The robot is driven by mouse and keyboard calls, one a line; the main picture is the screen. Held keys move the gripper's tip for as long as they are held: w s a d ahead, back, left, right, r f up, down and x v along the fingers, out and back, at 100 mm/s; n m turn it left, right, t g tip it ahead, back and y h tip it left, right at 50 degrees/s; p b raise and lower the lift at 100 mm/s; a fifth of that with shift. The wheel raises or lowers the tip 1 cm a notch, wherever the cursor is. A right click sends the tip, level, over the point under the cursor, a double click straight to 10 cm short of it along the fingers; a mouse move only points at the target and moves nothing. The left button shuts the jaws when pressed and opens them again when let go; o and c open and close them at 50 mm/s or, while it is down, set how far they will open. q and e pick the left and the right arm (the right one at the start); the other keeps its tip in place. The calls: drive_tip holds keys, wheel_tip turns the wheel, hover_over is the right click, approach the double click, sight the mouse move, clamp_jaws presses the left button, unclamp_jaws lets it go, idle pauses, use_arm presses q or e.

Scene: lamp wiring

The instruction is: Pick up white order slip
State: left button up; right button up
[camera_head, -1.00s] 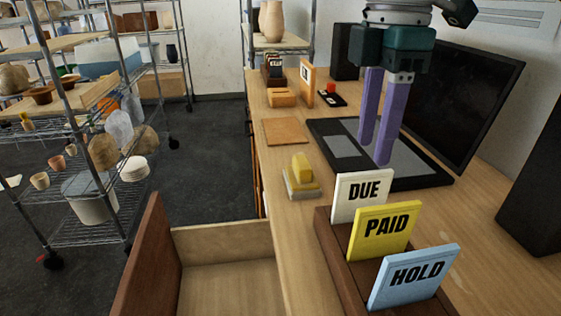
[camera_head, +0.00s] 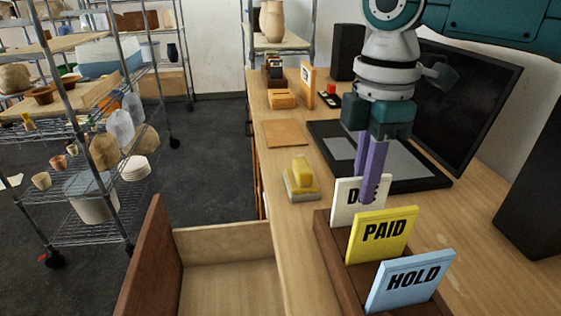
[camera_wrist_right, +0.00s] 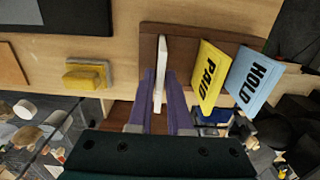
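The white order slip (camera_head: 345,207), marked DUE, stands upright in the back slot of a dark wooden holder (camera_head: 332,257). In the right wrist view the white slip (camera_wrist_right: 162,62) shows edge-on. My right gripper (camera_head: 369,178) points down over it, with one purple finger in front of the slip and one behind, hiding part of the lettering. In the wrist view my right gripper (camera_wrist_right: 160,100) has its fingers on either side of the slip, apparently still apart. My left gripper is not in view.
A yellow PAID slip (camera_head: 382,235) and a blue HOLD slip (camera_head: 411,278) stand in the same holder, close in front. A yellow block on a base (camera_head: 301,181) sits to the left. A black tray (camera_head: 425,183) and a monitor (camera_head: 465,100) stand behind.

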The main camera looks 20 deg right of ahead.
clamp_jaws()
idle(0.4)
idle(0.8)
